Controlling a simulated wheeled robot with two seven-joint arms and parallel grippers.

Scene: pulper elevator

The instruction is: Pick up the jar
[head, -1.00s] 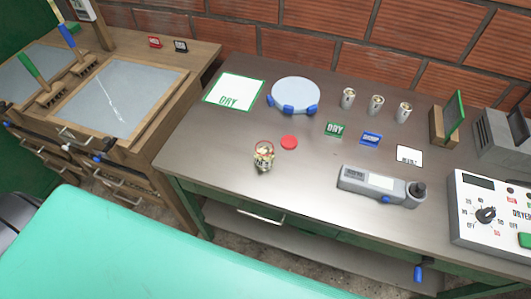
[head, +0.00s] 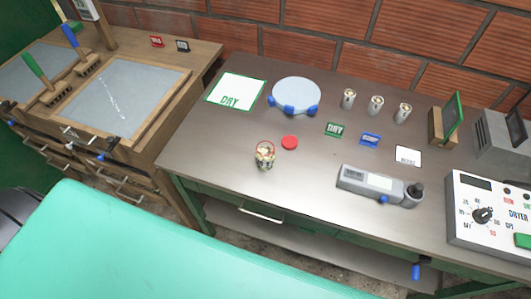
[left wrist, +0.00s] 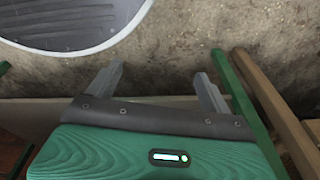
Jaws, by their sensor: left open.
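The jar (head: 264,155) is a small clear jar with light contents and a red ring at its top. It stands upright on the metal-topped table, near the front edge, in the head view. A round red lid (head: 289,142) lies on the table just right of it. My left gripper (left wrist: 163,75) shows only in the left wrist view, with its two fingers apart and nothing between them. It points at the rough floor, and the jar is not in that view. My right gripper is in neither view.
A wooden bench (head: 130,95) adjoins at left.

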